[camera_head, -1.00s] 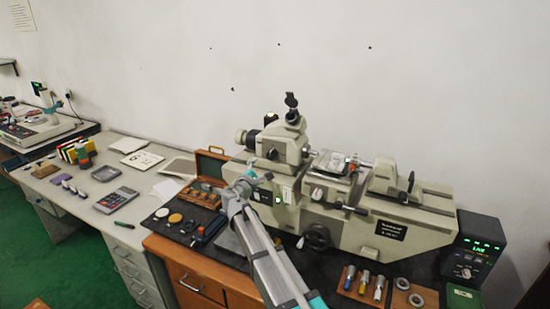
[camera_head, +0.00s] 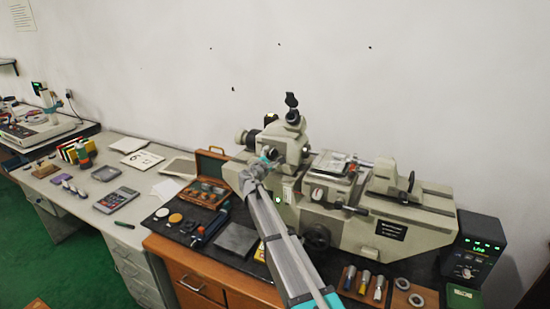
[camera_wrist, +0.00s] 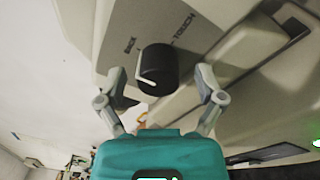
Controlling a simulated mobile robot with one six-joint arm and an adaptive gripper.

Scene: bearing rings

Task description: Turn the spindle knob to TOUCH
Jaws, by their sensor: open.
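The spindle knob (camera_wrist: 158,68) is black and round with a white pointer line, on the pale machine housing in the wrist view. Printed labels stand by it: TOUCH (camera_wrist: 183,35) and another, seemingly BACK (camera_wrist: 130,45). The pointer line lies on the lower left part of the knob. My gripper (camera_wrist: 160,84) is open, one finger on each side of the knob, with visible gaps. In the head view my gripper (camera_head: 262,162) is at the left part of the measuring machine (camera_head: 345,215), and the knob is hidden there.
A display box (camera_head: 478,248) with green text stands right of the machine.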

